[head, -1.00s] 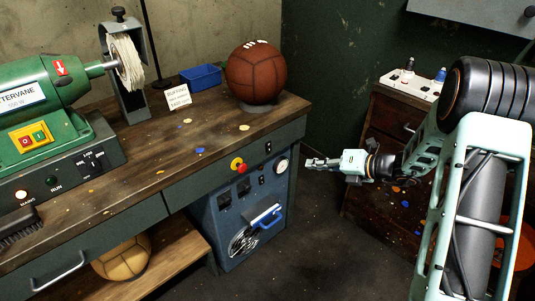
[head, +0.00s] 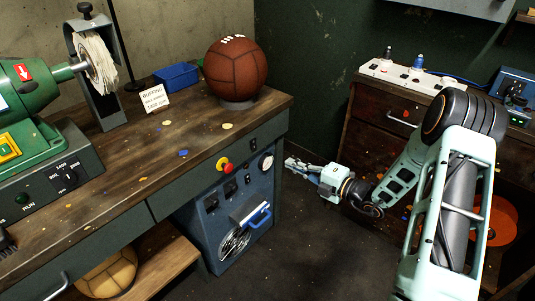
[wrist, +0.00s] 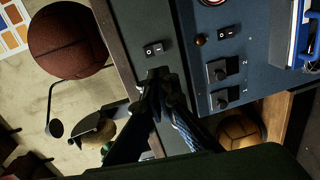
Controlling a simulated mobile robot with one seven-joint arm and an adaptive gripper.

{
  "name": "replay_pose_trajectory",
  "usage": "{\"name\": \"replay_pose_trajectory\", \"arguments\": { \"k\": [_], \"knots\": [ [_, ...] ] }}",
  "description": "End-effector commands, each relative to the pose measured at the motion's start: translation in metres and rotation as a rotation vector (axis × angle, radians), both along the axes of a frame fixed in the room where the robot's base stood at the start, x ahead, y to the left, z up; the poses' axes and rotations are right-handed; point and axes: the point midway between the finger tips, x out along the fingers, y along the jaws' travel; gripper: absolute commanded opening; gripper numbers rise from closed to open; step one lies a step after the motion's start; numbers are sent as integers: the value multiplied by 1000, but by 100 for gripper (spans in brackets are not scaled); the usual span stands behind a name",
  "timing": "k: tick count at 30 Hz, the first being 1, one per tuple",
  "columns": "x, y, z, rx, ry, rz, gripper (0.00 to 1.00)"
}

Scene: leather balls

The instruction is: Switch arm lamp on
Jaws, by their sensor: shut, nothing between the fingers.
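A small black rocker switch (head: 252,144) sits on the bench's front apron near the right corner; a rocker also shows in the wrist view (wrist: 153,49). I cannot read what it controls. My gripper (head: 290,162) is shut and empty, just right of the bench's front corner. In the wrist view its fingertips (wrist: 158,78) appear just below that rocker; the gap to the panel is unclear.
The blue cabinet (head: 212,228) under the bench has knobs, a gauge and a red button (head: 226,169). A brown ball (head: 236,70) rests on the bench. A green buffing machine (head: 30,105) stands left. A drawer chest with a power strip (head: 412,75) is at right. Dark floor lies between.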

Motion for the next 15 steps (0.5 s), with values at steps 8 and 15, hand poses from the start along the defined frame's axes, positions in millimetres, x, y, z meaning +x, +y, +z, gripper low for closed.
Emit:
{"name": "replay_pose_trajectory", "arguments": {
  "k": [8,15],
  "knots": [
    [24,34,-7,-1,-2,6,0],
    [56,74,-15,-3,-2,5,0]
  ]
}}
